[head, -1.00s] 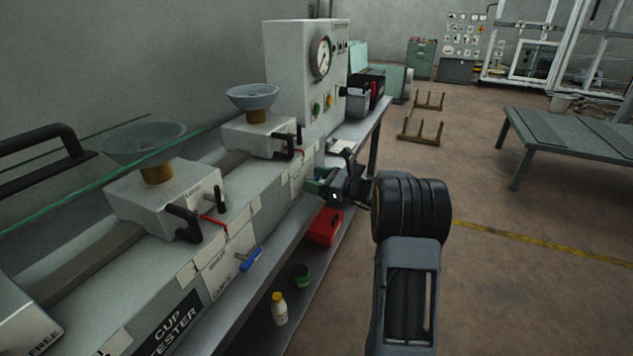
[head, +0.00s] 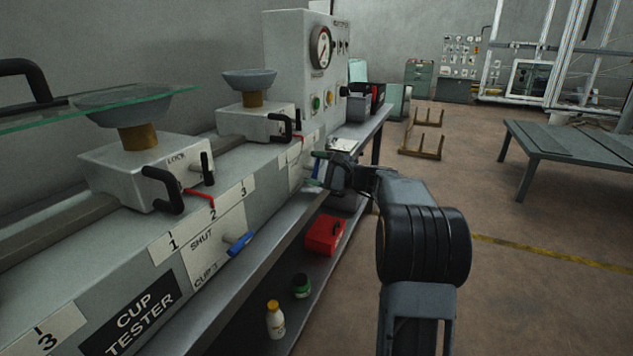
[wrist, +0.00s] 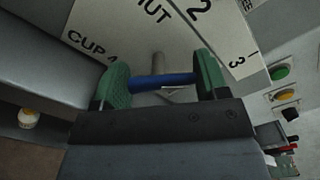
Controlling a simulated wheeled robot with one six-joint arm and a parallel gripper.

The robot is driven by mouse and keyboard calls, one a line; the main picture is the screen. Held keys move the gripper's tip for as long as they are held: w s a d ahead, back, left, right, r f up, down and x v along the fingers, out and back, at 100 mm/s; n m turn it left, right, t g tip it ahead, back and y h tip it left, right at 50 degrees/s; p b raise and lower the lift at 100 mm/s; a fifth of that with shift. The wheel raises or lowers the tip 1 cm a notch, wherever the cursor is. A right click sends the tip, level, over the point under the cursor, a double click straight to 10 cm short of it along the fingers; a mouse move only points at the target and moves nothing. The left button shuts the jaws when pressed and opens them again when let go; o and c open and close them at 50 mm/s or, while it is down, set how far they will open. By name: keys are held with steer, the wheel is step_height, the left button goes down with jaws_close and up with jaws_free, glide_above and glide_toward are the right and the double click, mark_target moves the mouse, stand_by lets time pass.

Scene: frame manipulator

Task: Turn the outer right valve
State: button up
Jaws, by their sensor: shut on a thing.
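The right valve has a blue bar handle (wrist: 165,81) on a grey stem, in front of a white label plate on the cup tester's front. In the wrist view my gripper (wrist: 163,79) has one green pad at each end of the handle, shut on it lengthwise. In the head view my gripper (head: 323,167) is at the tester's front, right of centre, with a bit of blue handle (head: 316,169) showing between the pads. Another blue valve handle (head: 240,243) sits nearer, beside a "SHUT" label, clear of my gripper.
The cup tester (head: 215,268) stands on a grey bench along the left. A red box (head: 325,234), a green jar (head: 301,285) and a white bottle (head: 275,320) are on the shelf below. A grey table (head: 570,150) stands right, with open floor between.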

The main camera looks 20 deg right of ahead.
steer(key=n+b, duration=0.2)
steer(key=b, duration=0.1)
steer(key=n+b, duration=0.1)
steer(key=n, duration=0.1)
steer(key=shift+f+b, duration=0.25)
steer(key=shift+b, duration=0.1)
steer(key=shift+a+r+n+b, duration=0.1)
steer(key=shift+r+n+b, duration=0.05)
steer(key=shift+n+b, duration=1.1)
steer(key=shift+r+n, duration=0.1)
steer(key=shift+n, duration=0.25)
steer(key=o, duration=0.9)
steer(key=shift+s, duration=0.1)
steer(key=p+v, duration=0.2)
steer(key=v, duration=1.1)
steer(key=shift+s+d+p, duration=0.3)
